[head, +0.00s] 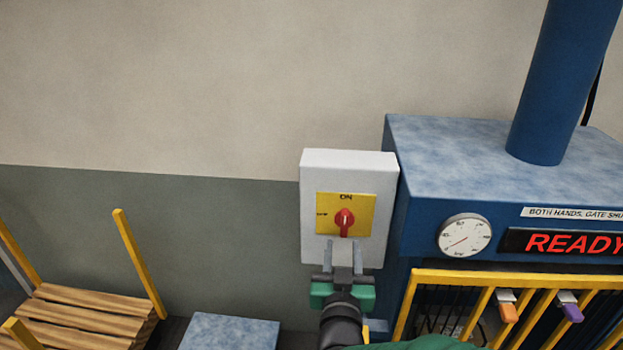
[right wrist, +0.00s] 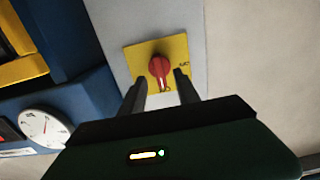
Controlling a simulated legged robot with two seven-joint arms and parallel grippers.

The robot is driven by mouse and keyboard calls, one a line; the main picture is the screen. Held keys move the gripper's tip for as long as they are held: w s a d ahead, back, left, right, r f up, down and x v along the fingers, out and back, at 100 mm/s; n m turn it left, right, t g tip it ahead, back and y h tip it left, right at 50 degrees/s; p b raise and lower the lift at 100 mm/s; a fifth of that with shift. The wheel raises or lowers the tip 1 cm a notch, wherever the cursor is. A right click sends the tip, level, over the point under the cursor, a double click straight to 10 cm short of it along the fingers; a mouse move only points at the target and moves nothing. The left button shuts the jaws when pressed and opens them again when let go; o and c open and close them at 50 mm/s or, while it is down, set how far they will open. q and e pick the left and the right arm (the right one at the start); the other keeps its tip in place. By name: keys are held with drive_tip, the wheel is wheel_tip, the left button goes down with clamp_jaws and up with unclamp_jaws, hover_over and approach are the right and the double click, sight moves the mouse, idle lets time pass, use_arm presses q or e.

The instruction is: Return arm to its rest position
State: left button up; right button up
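My right gripper (head: 343,244) is just below the red knob (head: 345,222) of a switch on a pale grey box (head: 349,164). Its two fingers are apart with nothing between them. The knob's handle stands upright on a yellow plate (head: 328,229), in line with the ON label above. In the right wrist view, the open fingers (right wrist: 161,84) point toward the red knob (right wrist: 159,66), with its lower end near the gap between the tips. The distance to the plate is hard to judge. My left gripper is not in view.
A blue machine (head: 480,165) with a dial (head: 465,235) and a red READY display (head: 570,243) stands right of the box. A yellow barred gate (head: 480,283) is below it. A wooden pallet (head: 85,312) with yellow posts is at left. The wall area left of the box is clear.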

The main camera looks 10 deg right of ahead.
drive_tip(key=s+f+n+g+y+b, duration=0.1)
drive_tip(key=s+f+g, duration=0.1)
drive_tip(key=f, duration=0.4)
drive_tip(key=s+f+n+g+y+b, duration=0.1)
drive_tip(key=s+f+g+y, duration=0.1)
drive_tip(key=f, duration=0.5)
drive_tip(key=s+f+g+y+b, duration=0.2)
drive_tip(key=f+g, duration=0.2)
drive_tip(key=f, duration=0.2)
drive_tip(key=shift+s+a+f+n, duration=0.35)
drive_tip(key=shift+s+f+n, duration=0.05)
drive_tip(key=s+f+g, duration=0.1)
drive_tip(key=s+f, duration=0.1)
drive_tip(key=s+d+f+g, duration=0.1)
drive_tip(key=s+f, duration=0.1)
drive_tip(key=shift+s+d+g+y+b, duration=0.2)
drive_tip(key=shift+s+g+y+b, duration=0.1)
drive_tip(key=shift+s+b, duration=0.05)
drive_tip(key=s+d+f+g, duration=0.3)
drive_tip(key=s+g, duration=0.1)
drive_tip(key=s, duration=0.4)
drive_tip(key=shift+s+d+f+b, duration=0.2)
drive_tip(key=shift+s+f+b, duration=0.1)
drive_tip(key=shift+s+f, duration=0.1)
